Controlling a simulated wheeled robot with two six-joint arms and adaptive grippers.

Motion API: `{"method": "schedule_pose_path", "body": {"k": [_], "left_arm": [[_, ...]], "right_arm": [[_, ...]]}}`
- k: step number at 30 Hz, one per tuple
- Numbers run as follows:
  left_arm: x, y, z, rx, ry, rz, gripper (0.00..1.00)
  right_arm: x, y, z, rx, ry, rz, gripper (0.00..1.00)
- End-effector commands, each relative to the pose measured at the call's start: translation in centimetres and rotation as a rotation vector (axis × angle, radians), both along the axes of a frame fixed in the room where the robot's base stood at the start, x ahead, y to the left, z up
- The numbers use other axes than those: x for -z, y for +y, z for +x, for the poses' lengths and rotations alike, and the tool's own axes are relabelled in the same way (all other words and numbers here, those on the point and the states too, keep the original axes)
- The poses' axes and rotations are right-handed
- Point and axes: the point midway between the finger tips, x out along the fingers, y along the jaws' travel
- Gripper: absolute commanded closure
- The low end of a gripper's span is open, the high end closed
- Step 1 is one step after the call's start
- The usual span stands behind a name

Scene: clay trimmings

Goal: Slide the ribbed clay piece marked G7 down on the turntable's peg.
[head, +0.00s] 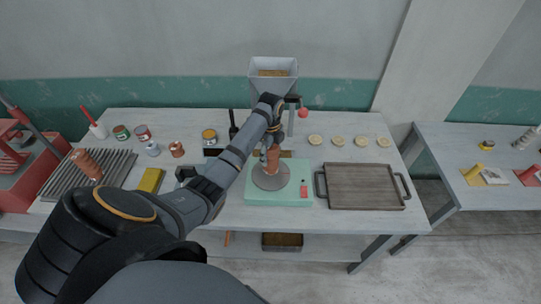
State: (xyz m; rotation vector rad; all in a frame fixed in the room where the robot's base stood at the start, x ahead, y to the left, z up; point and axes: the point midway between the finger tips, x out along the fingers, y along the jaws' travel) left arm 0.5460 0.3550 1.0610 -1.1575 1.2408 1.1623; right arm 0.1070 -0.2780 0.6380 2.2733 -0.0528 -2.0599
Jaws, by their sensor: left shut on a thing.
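The turntable has a pale green base (237,194) with a grey round disc (264,184) on top and a small red control at its front right. A ribbed orange-brown clay piece (273,159) stands about upright over the disc. My left gripper (270,148) reaches down from above and is shut on this clay piece. The peg is hidden, and I cannot tell whether the piece touches the disc. No G7 marking is legible. Another ribbed clay piece (86,163) lies on the grey slatted rack at the left. My right gripper is not in view.
A wooden tray with dark handles (365,187) lies right of the turntable. Several pale round pieces (338,141) are behind it. A hopper machine (273,79) stands at the back. Small cans (142,133) and a yellow block (151,180) are at the left.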

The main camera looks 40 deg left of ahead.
Motion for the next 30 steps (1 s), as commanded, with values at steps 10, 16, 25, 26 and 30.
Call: {"method": "schedule_pose_path", "body": {"k": [10, 16, 25, 26, 30], "left_arm": [[-1.7, 0.0, 0.1, 0.0, -0.004, 0.001, 1.0], [-1.7, 0.0, 0.1, 0.0, -0.004, 0.001, 1.0], [-1.7, 0.0, 0.1, 0.0, -0.004, 0.001, 1.0], [-1.7, 0.0, 0.1, 0.0, -0.004, 0.001, 1.0], [-1.7, 0.0, 0.1, 0.001, -0.004, 0.001, 1.0]], "right_arm": [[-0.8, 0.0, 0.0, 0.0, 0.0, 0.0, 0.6], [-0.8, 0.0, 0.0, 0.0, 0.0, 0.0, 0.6], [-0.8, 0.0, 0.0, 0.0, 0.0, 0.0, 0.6], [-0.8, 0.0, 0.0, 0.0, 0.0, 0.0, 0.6], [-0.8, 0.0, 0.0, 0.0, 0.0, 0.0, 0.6]]}}
